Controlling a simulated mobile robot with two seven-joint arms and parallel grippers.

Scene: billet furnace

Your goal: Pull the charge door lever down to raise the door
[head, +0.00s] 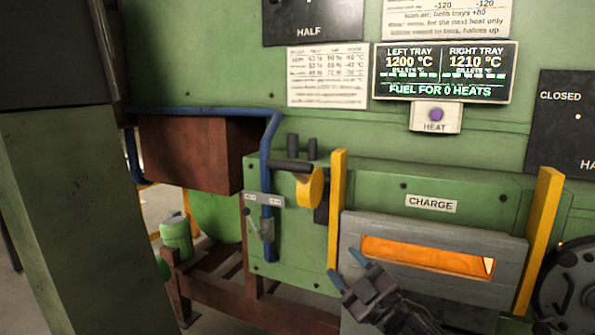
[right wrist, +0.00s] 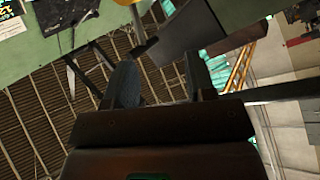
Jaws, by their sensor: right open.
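The grip lies about level. The grey charge door (head: 435,238) stands low between two yellow posts under the CHARGE label (head: 431,203), with an orange glowing slot in it. My right gripper (head: 350,267) is in front of the door's left edge, below and right of the lever, apart from the grip. Its fingers are open and empty, also in the right wrist view (right wrist: 162,82). My left gripper is not in view.
A blue bar (head: 267,165) runs down left of the lever. The left yellow post (head: 337,210) rises between lever and door. A rust-brown box (head: 190,152) sticks out at left. A HEAT button (head: 436,116) and a tray display (head: 444,72) are above. A green pillar stands at far left.

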